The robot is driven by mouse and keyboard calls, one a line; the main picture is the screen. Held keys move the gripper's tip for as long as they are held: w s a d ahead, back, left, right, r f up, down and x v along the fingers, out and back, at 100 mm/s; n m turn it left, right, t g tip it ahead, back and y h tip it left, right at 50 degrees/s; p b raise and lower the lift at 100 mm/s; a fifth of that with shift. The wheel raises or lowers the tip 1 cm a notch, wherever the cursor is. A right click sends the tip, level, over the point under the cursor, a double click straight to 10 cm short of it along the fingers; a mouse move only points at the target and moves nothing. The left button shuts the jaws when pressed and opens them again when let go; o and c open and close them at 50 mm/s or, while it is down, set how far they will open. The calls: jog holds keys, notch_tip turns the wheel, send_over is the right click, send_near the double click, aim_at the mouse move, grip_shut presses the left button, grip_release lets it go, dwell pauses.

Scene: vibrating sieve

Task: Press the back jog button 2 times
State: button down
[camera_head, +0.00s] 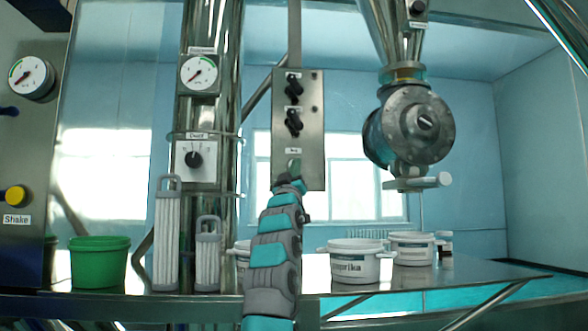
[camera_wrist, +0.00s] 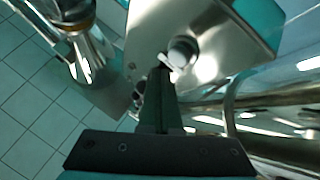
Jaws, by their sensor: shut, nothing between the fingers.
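A steel control panel (camera_head: 312,135) hangs in the middle of the head view, with two black knobs on its upper part. Below a small label near its lower end is a round button (camera_head: 294,164), which I take as the jog button. My gripper (camera_head: 290,180) is just below it, at the panel's lower end. In the wrist view the shut fingertips (camera_wrist: 162,70) reach the near edge of the round silver button (camera_wrist: 182,52). I cannot tell whether they touch it. The fingers hold nothing.
A green bucket (camera_head: 99,262), two ribbed filters (camera_head: 167,235) and white tubs (camera_head: 354,262) stand on the steel table behind and beside my arm. A round metal valve (camera_head: 420,125) hangs to the right. A yellow button (camera_head: 15,197) labelled Shake is at far left.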

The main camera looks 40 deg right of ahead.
jog(key=s+a+b, duration=0.1)
jog(key=s+b, duration=0.1)
jog(key=s+a+b, duration=0.1)
jog(key=b, duration=0.1)
jog(key=shift+s+a, duration=0.15)
jog(key=shift+s, duration=0.2)
dwell(0.4)
jog(key=shift+s, duration=0.1)
